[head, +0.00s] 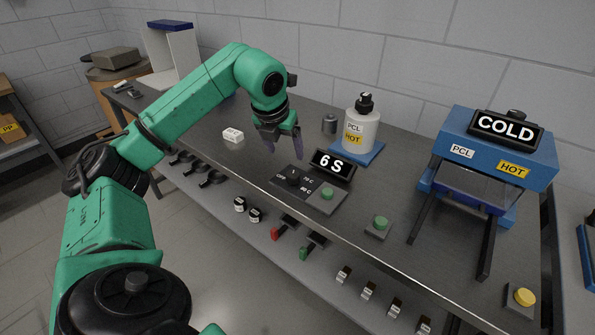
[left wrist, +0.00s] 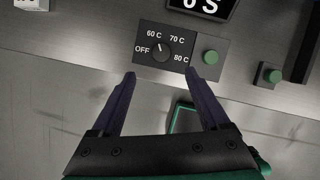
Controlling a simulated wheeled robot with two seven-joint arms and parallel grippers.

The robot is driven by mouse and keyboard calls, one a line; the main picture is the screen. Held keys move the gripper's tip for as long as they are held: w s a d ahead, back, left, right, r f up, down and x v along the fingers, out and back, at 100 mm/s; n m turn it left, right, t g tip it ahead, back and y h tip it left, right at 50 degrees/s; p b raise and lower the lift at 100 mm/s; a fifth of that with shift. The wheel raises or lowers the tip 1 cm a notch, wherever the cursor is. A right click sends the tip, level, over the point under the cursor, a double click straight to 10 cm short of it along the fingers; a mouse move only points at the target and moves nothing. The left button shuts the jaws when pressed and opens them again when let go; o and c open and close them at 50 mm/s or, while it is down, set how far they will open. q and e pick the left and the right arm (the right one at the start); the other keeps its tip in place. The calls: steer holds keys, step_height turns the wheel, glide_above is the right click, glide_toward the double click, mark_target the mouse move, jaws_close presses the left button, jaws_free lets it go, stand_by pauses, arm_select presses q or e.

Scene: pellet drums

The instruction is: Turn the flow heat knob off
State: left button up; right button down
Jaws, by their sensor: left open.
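The heat knob (head: 293,177) is a dark round dial on a black panel (head: 312,196) on the metal bench. In the left wrist view the knob (left wrist: 160,50) sits among the labels OFF, 60 C, 70 C and 80 C, and its white mark appears to point up toward 60 C. My left gripper (head: 284,154) is open and empty above the bench, just behind the knob in the head view. In the left wrist view its fingertips (left wrist: 161,74) are apart, with the knob beyond the gap between them. My right gripper is out of view.
A 6 S display (head: 334,165) stands behind the panel, which also has a green button (head: 327,193). A bottle (head: 361,130) stands on a blue mat behind. A blue press with a COLD sign (head: 505,130) is at right. A white block (head: 233,135) lies left of the gripper.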

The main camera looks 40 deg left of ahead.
mark_target(293, 174)
arm_select(q)
steer(key=p+x, duration=0.2)
steer(key=x, duration=1)
steer(key=shift+f, duration=0.5)
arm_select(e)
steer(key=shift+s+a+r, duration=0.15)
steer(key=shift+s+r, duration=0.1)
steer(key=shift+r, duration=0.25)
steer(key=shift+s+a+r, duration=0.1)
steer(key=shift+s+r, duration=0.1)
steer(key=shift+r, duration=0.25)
arm_select(q)
jaws_close()
